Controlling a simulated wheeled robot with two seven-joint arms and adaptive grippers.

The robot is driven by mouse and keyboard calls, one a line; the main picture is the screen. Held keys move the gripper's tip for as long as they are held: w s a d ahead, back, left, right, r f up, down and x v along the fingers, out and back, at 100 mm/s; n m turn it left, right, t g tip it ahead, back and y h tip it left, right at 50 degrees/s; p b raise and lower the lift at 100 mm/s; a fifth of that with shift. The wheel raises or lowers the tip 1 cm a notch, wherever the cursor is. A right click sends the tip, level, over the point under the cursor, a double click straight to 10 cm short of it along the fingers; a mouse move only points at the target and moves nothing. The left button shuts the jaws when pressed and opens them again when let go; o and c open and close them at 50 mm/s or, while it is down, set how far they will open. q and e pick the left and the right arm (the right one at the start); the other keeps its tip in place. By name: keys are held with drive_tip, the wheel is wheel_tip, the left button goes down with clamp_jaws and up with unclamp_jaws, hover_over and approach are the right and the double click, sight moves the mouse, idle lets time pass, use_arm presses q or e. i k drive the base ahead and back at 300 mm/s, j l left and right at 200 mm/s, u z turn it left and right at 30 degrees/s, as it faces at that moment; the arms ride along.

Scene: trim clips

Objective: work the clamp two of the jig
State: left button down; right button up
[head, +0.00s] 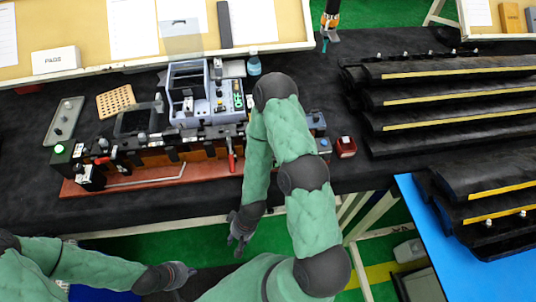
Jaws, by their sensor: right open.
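The jig (140,184) is a long red-brown base carrying a row of black blocks, on the dark table. One red clamp handle (232,162) stands upright near its right end, partly beside my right arm. Another red handle (102,160) lies lower near its left end. I cannot read which clamp is number two. My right gripper (239,238) hangs open and empty below the table's front edge, apart from the jig. My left gripper (188,271) is at the bottom of the view, away from the jig; its finger opening is too small to tell.
A perforated tan board (115,101) and a grey plate (64,122) lie left. A red box (345,147) sits right. Long black trim strips (450,95) fill the right side.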

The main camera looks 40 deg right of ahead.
sight(232, 164)
drive_tip(key=j+z, duration=0.1)
drive_tip(key=z, duration=0.9)
